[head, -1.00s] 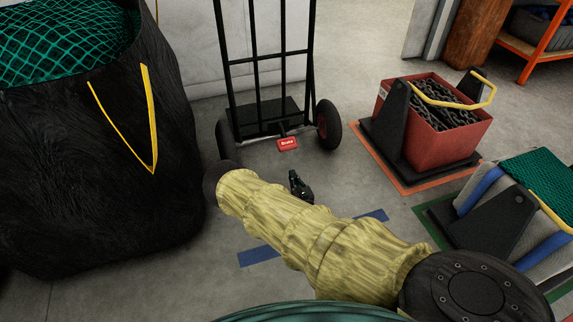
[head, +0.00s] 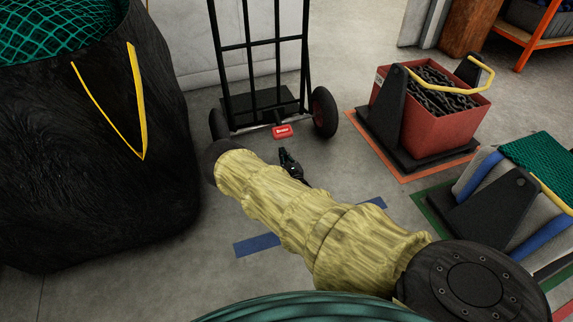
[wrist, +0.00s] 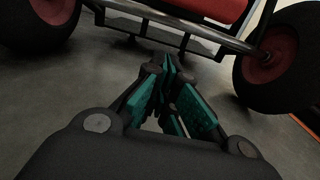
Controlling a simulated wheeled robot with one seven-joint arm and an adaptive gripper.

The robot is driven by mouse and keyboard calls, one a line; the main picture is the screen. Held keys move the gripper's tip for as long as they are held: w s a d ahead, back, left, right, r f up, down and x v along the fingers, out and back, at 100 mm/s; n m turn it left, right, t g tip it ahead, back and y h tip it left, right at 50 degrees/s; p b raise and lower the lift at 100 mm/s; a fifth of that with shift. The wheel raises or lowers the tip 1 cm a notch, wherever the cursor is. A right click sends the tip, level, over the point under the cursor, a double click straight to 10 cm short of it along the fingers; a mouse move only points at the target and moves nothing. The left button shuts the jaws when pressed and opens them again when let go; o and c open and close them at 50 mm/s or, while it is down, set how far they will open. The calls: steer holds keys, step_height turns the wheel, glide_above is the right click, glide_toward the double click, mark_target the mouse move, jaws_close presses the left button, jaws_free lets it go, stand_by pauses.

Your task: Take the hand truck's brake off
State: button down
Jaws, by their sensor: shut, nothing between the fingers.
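The black hand truck (head: 262,47) stands upright against the pale wall in the head view, with a wheel on each side. Its red brake pedal (head: 282,131), with white lettering, sits low at the front between the wheels. In the wrist view the pedal (wrist: 212,8) shows large and red at the top, cut off by the frame edge. My gripper (head: 287,153) is just in front of and below the pedal in the head view, apart from it. In the wrist view my gripper (wrist: 172,68) has its fingertips together, empty, pointing toward the axle bar (wrist: 185,27).
A large black bag (head: 90,140) with green netting stands at left. A red crate of chain (head: 440,118) sits on a black stand at right, with a netted grey bundle (head: 545,160) nearer. Floor between is clear, marked with blue tape (head: 257,245).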

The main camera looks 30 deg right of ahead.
steer(key=b+x, duration=0.1)
steer(key=x, duration=0.2)
steer(key=shift+f, duration=0.1)
steer(key=shift+s+a+r+b, duration=0.1)
steer(key=shift+s+r+b, duration=0.15)
steer(key=shift+r, duration=0.4)
steer(key=shift+s+r+b, duration=0.15)
steer(key=shift+r+b, duration=0.15)
steer(key=shift+r, duration=0.4)
steer(key=shift+s+a+r+b, duration=0.1)
steer(key=shift+s+r+b, duration=0.15)
steer(key=shift+r, duration=0.4)
steer(key=shift+d, duration=0.1)
